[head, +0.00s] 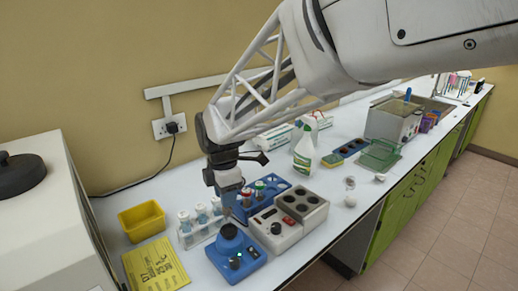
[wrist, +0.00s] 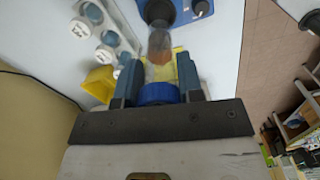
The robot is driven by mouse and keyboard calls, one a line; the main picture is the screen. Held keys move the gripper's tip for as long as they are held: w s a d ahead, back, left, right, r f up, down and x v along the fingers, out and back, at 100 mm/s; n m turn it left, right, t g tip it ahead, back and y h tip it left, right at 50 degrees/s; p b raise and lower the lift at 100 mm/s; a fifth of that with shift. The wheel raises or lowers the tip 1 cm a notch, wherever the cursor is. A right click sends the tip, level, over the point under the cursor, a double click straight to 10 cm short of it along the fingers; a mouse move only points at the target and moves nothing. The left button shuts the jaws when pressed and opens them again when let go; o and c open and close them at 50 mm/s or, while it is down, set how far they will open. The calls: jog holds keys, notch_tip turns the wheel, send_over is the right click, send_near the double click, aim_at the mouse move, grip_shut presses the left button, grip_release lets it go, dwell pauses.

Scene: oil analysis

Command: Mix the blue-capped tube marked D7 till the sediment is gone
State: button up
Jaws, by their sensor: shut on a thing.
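My gripper (head: 230,196) is shut on the blue-capped tube, fingers on both sides of the blue cap (wrist: 158,93). The tube points down at the dark cup of the blue vortex mixer (head: 238,262), which also shows in the wrist view (wrist: 199,8). Its lower end is at or just above the cup; I cannot tell if they touch. In the head view the tube is mostly hidden by the gripper.
A clear rack of white-capped tubes (head: 201,217) stands left of the mixer. A grey heating block (head: 302,206) and a blue rack (head: 283,184) stand to the right and behind. A yellow bin (head: 142,221) and yellow sign (head: 156,266) lie left. A spray bottle (head: 303,158) stands farther back.

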aim_at(227, 210)
jog(key=shift+f, duration=2.55)
jog(key=shift+f, duration=0.4)
dwell(0.4)
jog(key=shift+r, duration=0.2)
dwell(3.1)
jog(key=shift+r, duration=4.35)
